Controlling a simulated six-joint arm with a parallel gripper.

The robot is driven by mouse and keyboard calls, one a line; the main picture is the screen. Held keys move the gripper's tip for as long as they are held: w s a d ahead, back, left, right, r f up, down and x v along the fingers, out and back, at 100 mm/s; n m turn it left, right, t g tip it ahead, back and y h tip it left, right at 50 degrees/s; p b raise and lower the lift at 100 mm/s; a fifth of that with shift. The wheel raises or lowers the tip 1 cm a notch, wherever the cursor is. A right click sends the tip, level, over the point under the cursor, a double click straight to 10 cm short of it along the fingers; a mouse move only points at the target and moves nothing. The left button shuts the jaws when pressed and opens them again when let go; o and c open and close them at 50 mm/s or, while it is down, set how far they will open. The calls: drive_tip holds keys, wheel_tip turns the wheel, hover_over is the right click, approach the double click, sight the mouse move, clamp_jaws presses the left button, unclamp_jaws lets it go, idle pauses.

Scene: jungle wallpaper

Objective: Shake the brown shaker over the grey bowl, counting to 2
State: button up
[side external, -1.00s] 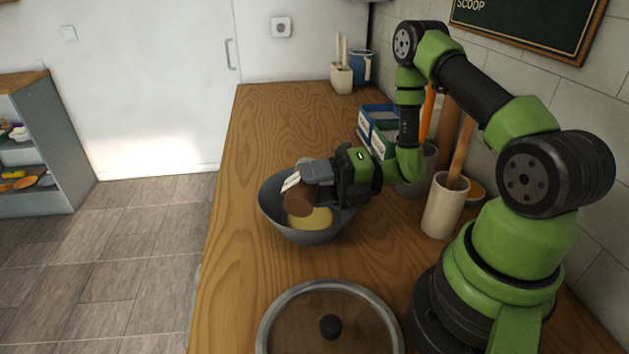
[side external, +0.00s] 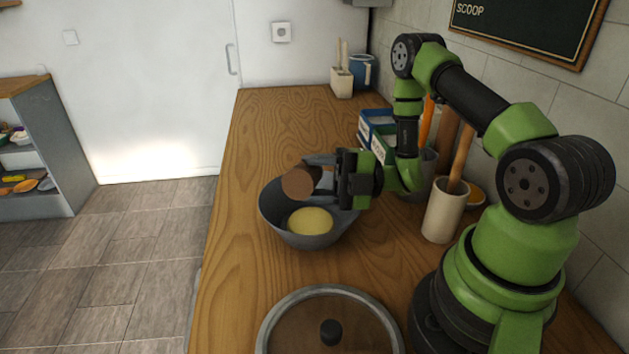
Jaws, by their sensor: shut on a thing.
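The brown shaker (side external: 298,183) is held above the left part of the grey bowl (side external: 313,238), tilted on its side with its round brown end toward the camera. My gripper (side external: 322,180) is shut on the shaker, reaching in from the right; its fingers are partly hidden behind the shaker. The bowl sits on the wooden counter and holds a pale yellow content (side external: 310,221). The shaker is apart from this content.
A round lidded pan (side external: 330,333) stands at the front of the counter. A cream utensil crock (side external: 444,210) and blue-green boxes (side external: 378,133) stand to the right and behind. The counter left of the bowl is clear.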

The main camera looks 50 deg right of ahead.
drive_tip(key=shift+r, duration=0.1)
drive_tip(key=shift+r, duration=0.1)
idle(0.3)
drive_tip(key=shift+r, duration=2.4)
drive_tip(key=shift+f, duration=2.5)
drive_tip(key=shift+r, duration=0.1)
drive_tip(key=shift+r, duration=2.4)
